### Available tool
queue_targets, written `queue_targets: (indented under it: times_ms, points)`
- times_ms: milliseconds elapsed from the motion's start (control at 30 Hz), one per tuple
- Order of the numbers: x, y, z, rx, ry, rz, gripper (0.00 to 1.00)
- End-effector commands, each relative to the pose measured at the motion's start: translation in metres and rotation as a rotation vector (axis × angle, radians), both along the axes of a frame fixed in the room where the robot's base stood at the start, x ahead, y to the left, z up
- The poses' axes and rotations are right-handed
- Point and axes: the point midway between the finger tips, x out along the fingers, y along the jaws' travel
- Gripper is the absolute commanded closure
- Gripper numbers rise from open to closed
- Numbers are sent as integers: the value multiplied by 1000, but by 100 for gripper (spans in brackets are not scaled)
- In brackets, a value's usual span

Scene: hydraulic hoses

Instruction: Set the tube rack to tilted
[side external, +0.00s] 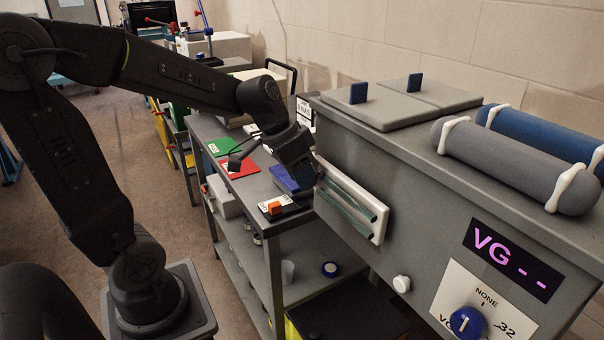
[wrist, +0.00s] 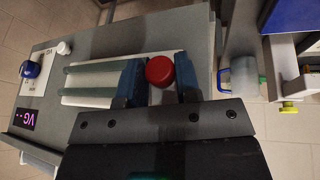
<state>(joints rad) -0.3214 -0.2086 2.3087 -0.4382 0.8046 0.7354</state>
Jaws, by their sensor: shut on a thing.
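The tube rack (side external: 376,229) is a white plate with greenish glass tubes, mounted on the front of the grey machine. It also shows in the wrist view (wrist: 108,100) with two tubes lying across it. In the side view it looks roughly in line with the machine's edges; I cannot tell its exact tilt. My gripper (side external: 316,182) is at the rack's left end. In the wrist view my gripper (wrist: 160,84) has its blue fingers shut on a red knob (wrist: 160,70) at the rack's end. In the side view the knob is hidden behind my gripper.
The machine (side external: 420,210) carries a blue dial (side external: 466,322), a white knob (side external: 401,284), a "VG" display (side external: 507,259), lids with blue handles and two cylinders on top. A workbench (side external: 280,213) with coloured cards stands close on the left.

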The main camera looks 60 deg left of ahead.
Motion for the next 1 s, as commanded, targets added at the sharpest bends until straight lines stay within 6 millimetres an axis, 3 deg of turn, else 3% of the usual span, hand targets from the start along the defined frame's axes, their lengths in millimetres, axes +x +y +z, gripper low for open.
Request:
queue_targets:
  times_ms: [233,633,1000]
  points:
    - [0,0,0,-1,0,0,100]
    - [0,-2,5,40,-2,-5,100]
    - [1,-9,24,271,-4,-8,100]
